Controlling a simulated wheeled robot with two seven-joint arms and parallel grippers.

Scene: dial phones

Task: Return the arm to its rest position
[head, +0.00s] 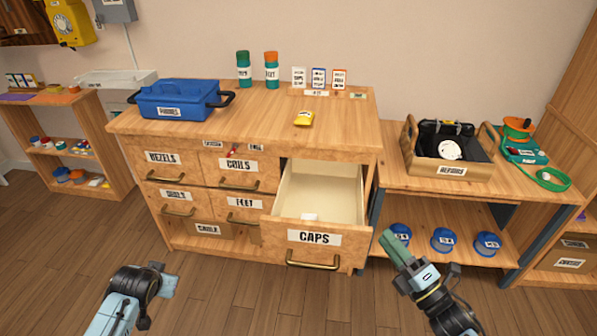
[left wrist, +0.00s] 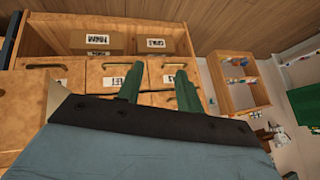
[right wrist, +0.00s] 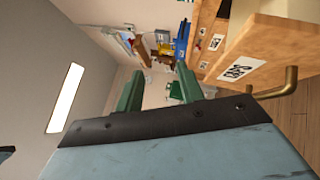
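My right gripper (head: 392,246) is in front of the cabinet, just right of the open CAPS drawer (head: 314,238). In the right wrist view its two green fingers (right wrist: 158,88) are apart with nothing between them. The drawer's front and brass handle (right wrist: 289,84) show close beside it there. My left gripper (head: 165,284) is low over the floor, in front of the cabinet's left side. In the left wrist view its green fingers (left wrist: 157,84) are apart and empty, with closed drawers beyond them.
The CAPS drawer sticks out from the cabinet (head: 190,235), with a small white item (head: 310,217) inside. A side bench (head: 400,183) at right carries a tray (head: 450,170), with blue-lidded jars (head: 443,240) on its lower shelf. The wooden floor (head: 240,300) between my arms is clear.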

